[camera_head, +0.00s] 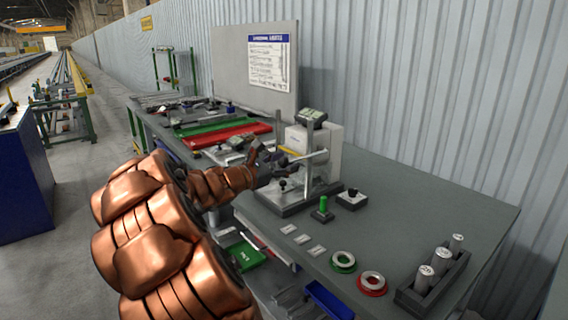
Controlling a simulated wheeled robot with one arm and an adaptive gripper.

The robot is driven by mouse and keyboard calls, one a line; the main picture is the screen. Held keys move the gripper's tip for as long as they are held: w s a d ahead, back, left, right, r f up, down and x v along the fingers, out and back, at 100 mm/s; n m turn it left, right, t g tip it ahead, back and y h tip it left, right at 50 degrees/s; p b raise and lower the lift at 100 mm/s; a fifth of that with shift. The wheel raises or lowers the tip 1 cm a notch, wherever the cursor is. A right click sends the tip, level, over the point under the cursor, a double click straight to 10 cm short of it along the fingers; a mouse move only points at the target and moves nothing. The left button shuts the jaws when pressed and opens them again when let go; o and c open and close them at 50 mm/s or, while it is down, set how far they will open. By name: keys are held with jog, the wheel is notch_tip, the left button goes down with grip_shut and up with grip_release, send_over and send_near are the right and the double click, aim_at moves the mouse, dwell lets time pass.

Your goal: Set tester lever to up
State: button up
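The tester (318,143) stands on the bench with a pale housing, a dark base plate, an upright column and a small display (313,116) on top. A light rod that looks like its lever (308,157) sticks out toward the left, close to my gripper; its exact angle is hard to tell. My gripper (278,165) is at the tester's left side, at the height of this rod. The fingers are small and dark here, and I cannot tell whether they touch the rod or how far apart they are.
The grey bench (430,205) carries a green ring (343,262), a red ring (372,284), a rack with metal cylinders (432,285), a green-topped post (323,208) and a small black knobbed block (352,198). Green (210,126) and red (228,136) trays lie behind.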

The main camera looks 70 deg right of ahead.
grip_shut()
jog(key=shift+r, duration=0.15)
dwell(0.4)
